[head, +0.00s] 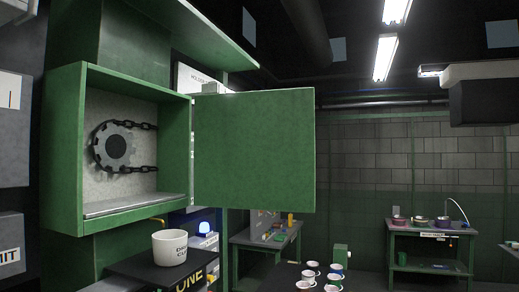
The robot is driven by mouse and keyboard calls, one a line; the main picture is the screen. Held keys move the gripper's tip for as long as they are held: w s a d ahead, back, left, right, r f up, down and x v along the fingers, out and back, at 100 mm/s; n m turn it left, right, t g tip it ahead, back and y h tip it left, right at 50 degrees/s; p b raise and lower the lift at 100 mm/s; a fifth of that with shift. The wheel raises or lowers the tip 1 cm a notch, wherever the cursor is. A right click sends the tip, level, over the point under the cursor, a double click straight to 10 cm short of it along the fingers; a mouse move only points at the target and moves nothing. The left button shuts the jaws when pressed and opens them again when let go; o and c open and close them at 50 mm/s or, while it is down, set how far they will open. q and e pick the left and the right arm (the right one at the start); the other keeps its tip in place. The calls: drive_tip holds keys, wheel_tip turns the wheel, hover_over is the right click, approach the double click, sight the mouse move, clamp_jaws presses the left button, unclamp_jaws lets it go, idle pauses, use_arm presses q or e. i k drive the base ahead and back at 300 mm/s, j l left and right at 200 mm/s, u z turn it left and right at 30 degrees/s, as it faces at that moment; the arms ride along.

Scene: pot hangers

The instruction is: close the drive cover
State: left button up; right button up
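The drive cover (254,151) is a flat green door panel. It stands wide open, swung out to the right from the right side of the green drive box (64,150). Inside the open box a dark gear (116,146) with a black chain (143,168) is in plain view against a grey back wall. Neither of my grippers shows in the head view, and nothing is seen touching the cover.
A white pot (170,248) stands on a dark shelf (140,269) just below the box. Several small pots (308,275) are at the lower middle. A green-framed table (432,233) with pots stands at the far right.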

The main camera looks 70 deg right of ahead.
sight(255, 150)
drive_tip(key=l, duration=0.55)
drive_tip(key=k+l+u, duration=0.1)
drive_tip(key=l, duration=0.4)
drive_tip(key=k+l, duration=0.1)
drive_tip(key=l, duration=0.45)
drive_tip(key=k+l+u, duration=0.1)
drive_tip(key=l, duration=0.45)
drive_tip(key=k+l, duration=0.1)
drive_tip(key=l, duration=0.4)
drive_tip(key=k+l+u, duration=0.1)
drive_tip(key=l, duration=0.45)
drive_tip(key=k+l, duration=0.1)
drive_tip(key=l, duration=0.4)
drive_tip(key=k+l+u, duration=0.1)
drive_tip(key=l, duration=0.4)
